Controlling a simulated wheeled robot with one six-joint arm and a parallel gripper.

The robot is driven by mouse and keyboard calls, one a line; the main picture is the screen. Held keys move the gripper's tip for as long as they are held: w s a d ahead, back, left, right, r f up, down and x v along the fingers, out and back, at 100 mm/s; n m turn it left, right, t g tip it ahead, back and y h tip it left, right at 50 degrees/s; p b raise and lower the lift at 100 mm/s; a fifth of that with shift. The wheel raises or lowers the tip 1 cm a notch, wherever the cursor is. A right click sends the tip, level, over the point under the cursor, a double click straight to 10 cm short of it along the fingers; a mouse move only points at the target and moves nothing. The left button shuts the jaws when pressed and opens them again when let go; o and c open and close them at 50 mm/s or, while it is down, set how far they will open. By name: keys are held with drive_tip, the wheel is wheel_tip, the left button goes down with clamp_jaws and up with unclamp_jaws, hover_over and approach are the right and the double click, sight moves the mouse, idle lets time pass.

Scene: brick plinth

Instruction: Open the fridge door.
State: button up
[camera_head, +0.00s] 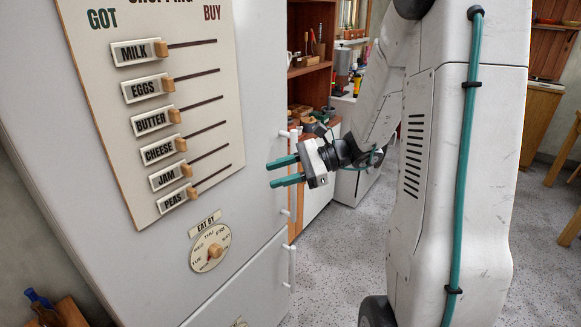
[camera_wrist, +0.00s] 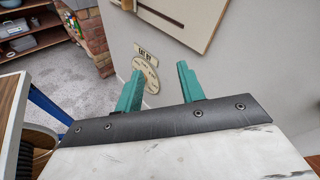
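The large white fridge (camera_head: 265,90) fills the left of the head view, and its upper door looks shut. A white handle (camera_head: 292,213) runs up the door's right edge, partly hidden behind my gripper. My gripper (camera_head: 269,175) has two teal fingers spread apart, pointing left in front of the door near this handle. In the wrist view my gripper (camera_wrist: 155,80) is open, with the pale fridge front (camera_wrist: 225,85) beyond the fingers. No handle shows between the fingers there. I cannot tell whether the fingers touch the handle or door.
A shopping board (camera_head: 120,85) with several sliders and an "Eat by" dial (camera_head: 211,247) are on the fridge front. A second handle (camera_head: 292,268) sits lower. Wooden shelves (camera_head: 312,75) stand beyond the fridge. Speckled floor (camera_head: 335,255) is clear right of the fridge.

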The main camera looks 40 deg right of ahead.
drive_tip(key=w+d+f+m+t+h, duration=0.2)
drive_tip(key=d+f+m+t, duration=0.25)
drive_tip(key=d, duration=0.35)
drive_tip(key=w+d+f+m+t+h, duration=0.2)
drive_tip(key=w+d+f+m+t, duration=0.15)
drive_tip(key=d+m, duration=0.35)
drive_tip(key=w+a+n, duration=0.1)
drive_tip(key=w+a, duration=0.2)
drive_tip(key=w, duration=0.2)
drive_tip(key=shift+w+t, duration=0.3)
drive_tip(key=shift+w, duration=0.05)
clamp_jaws()
